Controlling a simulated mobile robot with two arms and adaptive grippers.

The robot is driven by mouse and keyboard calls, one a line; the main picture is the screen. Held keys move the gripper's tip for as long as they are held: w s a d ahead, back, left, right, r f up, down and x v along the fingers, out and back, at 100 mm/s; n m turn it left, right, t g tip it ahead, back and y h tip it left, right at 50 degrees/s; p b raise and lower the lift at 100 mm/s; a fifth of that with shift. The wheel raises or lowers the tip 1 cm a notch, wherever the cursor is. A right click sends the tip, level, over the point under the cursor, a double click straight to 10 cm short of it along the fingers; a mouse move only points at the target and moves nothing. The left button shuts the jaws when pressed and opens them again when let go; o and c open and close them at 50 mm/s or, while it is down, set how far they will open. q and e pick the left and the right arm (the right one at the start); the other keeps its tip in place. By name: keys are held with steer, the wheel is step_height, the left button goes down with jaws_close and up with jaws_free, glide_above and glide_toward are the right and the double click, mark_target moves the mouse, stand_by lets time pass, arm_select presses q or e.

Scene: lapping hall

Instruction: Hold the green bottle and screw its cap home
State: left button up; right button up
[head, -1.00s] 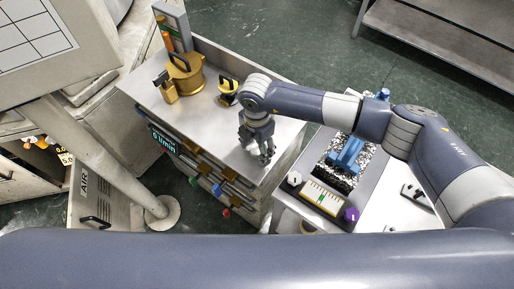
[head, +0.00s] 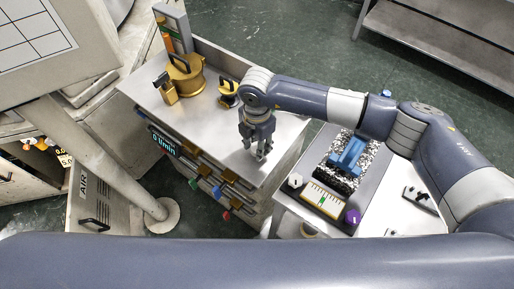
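I see no green bottle and no loose cap in the head view. My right gripper (head: 258,152) points down over the bare right part of the metal cart top. Its fingers look apart, with nothing visible between them. My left gripper is out of view; a large dark arm link of mine crosses the bottom of the picture and hides what lies under it.
A brass pot (head: 186,77) and a yellow-and-black item (head: 228,93) stand on the metal cart (head: 205,115). Right of it, a bench holds a blue clamp-like part (head: 349,156), a gauge (head: 325,200) and a purple knob (head: 352,217). A shelf (head: 440,45) stands behind.

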steer(key=shift+s+r+b, duration=0.1)
steer(key=shift+r+b, duration=0.25)
steer(key=shift+r, duration=0.35)
steer(key=s+d+r+b, duration=0.1)
steer(key=s+d+b, duration=0.1)
steer(key=s, duration=1.3)
steer(key=shift+s+d+r+b, duration=0.3)
steer(key=shift+b, duration=0.35)
